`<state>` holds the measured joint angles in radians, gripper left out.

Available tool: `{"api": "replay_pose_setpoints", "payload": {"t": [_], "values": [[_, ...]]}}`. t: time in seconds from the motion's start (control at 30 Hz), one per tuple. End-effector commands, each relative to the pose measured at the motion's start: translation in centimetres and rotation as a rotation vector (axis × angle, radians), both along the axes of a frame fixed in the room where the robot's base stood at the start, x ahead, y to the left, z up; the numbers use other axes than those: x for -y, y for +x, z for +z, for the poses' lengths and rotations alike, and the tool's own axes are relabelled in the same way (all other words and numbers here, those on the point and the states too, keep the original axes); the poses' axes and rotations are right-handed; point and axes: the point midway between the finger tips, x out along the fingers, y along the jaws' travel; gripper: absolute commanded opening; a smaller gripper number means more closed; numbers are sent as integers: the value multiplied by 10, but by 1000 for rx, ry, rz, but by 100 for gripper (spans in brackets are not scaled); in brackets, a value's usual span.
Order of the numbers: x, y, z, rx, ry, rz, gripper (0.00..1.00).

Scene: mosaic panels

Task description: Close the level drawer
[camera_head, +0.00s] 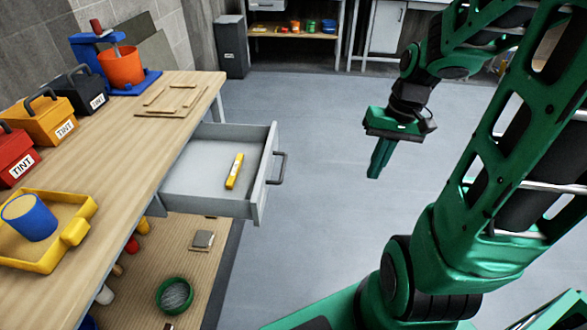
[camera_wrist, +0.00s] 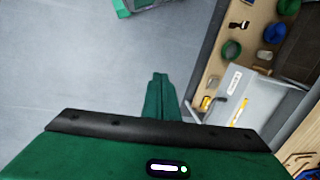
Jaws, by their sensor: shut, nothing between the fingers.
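The grey drawer (camera_head: 202,190) is pulled out from under the wooden workbench (camera_head: 165,120). A yellow level (camera_head: 235,170) lies inside it, apart from the drawer walls. A dark handle (camera_head: 278,167) is on the drawer's front panel. My gripper (camera_head: 376,170) is shut and empty, in the air to the right of the drawer front and apart from the handle. In the wrist view my gripper (camera_wrist: 158,80) points across the floor, with the open drawer (camera_wrist: 265,96) to its right and the level (camera_wrist: 239,113) in it.
The bench top holds tint boxes (camera_head: 50,125), an orange bucket (camera_head: 121,68) and a yellow tray (camera_head: 75,232) with a blue cylinder. A lower shelf (camera_head: 150,265) carries a green bowl (camera_head: 175,295). The grey floor (camera_head: 320,240) right of the drawer is clear.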

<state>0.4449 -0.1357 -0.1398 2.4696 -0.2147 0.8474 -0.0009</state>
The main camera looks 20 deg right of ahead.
Motion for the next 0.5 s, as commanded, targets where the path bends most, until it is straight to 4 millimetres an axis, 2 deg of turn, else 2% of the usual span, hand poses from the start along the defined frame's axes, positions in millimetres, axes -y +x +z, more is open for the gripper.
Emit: {"api": "replay_pose_setpoints", "payload": {"t": [0.2, 0.5], "values": [[-2, 50, -38, 52, 147, 22, 0], [-8, 110, -80, 184, 397, -4, 0]]}}
